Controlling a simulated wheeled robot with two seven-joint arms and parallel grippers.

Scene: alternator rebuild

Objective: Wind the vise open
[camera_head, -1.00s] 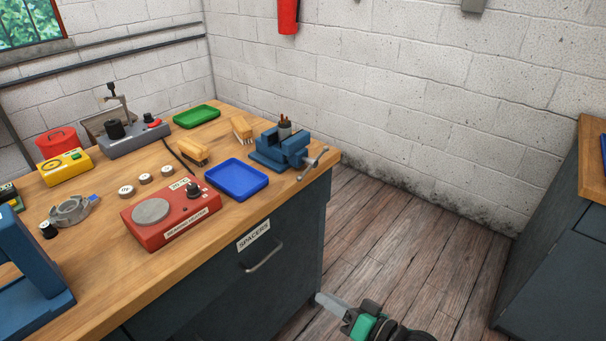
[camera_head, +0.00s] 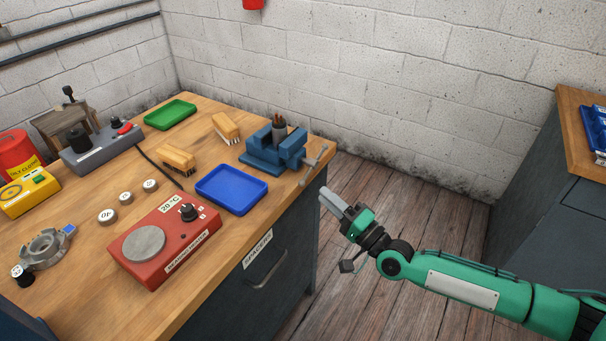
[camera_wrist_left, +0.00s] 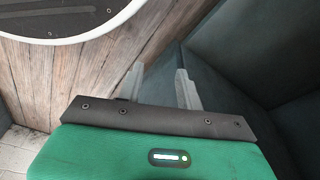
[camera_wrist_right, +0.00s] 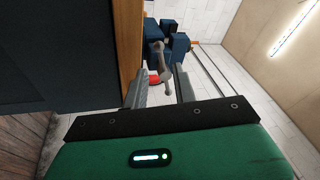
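The blue vise (camera_head: 273,150) stands on the right end of the wooden bench, with a dark cylindrical part (camera_head: 279,127) upright in its jaws. Its grey handle bar (camera_head: 314,165) is on the side facing the bench's right edge. My right gripper (camera_head: 328,197) is beyond that edge, below and to the right of the handle, apart from it. In the right wrist view its two fingers (camera_wrist_right: 160,88) are spread, with the vise (camera_wrist_right: 172,45) and handle (camera_wrist_right: 160,60) ahead between them. My left gripper (camera_wrist_left: 160,82) shows only in the left wrist view, fingers apart and empty.
A blue tray (camera_head: 231,188), a red heater box (camera_head: 164,241), two brushes (camera_head: 226,127) and a green tray (camera_head: 170,115) share the bench. The drawer handle (camera_head: 270,274) is below the bench's front edge. Open floor (camera_head: 410,200) lies right of the bench.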

